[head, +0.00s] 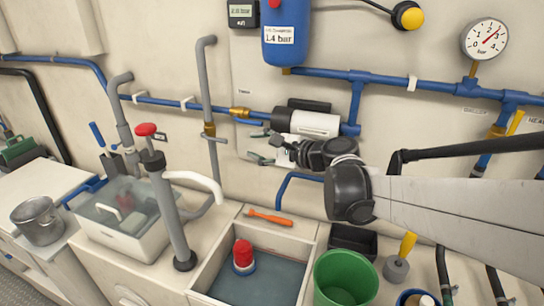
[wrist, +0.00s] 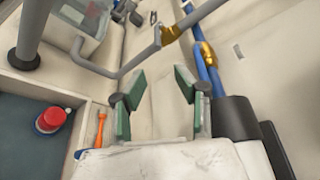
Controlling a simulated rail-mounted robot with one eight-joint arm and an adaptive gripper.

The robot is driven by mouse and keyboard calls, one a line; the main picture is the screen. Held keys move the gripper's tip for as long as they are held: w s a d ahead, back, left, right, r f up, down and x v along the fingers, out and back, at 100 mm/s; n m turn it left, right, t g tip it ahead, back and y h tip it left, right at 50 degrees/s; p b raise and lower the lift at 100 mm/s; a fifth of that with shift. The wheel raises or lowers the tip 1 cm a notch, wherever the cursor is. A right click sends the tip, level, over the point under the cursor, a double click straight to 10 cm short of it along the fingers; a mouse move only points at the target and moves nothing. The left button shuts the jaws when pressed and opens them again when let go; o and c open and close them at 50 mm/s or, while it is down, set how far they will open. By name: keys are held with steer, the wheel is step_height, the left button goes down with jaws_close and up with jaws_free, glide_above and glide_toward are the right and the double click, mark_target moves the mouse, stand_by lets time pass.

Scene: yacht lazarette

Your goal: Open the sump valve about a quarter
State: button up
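No label in view names the sump valve. A brass valve-like fitting (head: 208,130) with a small grey lever sits on the upright grey pipe above the sump basin (head: 205,284); it also shows at the top of the wrist view (wrist: 170,33). Another brass fitting (head: 240,113) is on the blue wall pipe, also in the wrist view (wrist: 206,55). I cannot tell how far either is turned. My gripper (head: 259,147) is open and empty, right of the grey pipe, apart from both fittings. Its green-padded fingers (wrist: 156,90) are spread in the wrist view.
A red-topped pump (head: 243,255) stands in the water-filled basin. An orange tool (head: 270,217) lies on its rear ledge. A red-knobbed grey post (head: 165,205) rises left. A green bucket (head: 345,280) stands right. A blue tank (head: 286,35) hangs above my gripper.

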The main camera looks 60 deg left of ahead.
mark_target(222, 140)
steer(key=x, duration=0.5)
steer(key=s+x, duration=0.1)
steer(key=x, duration=0.8)
steer(key=shift+s+a+r+p, duration=0.15)
steer(key=shift+s+p, duration=0.15)
jaws_close()
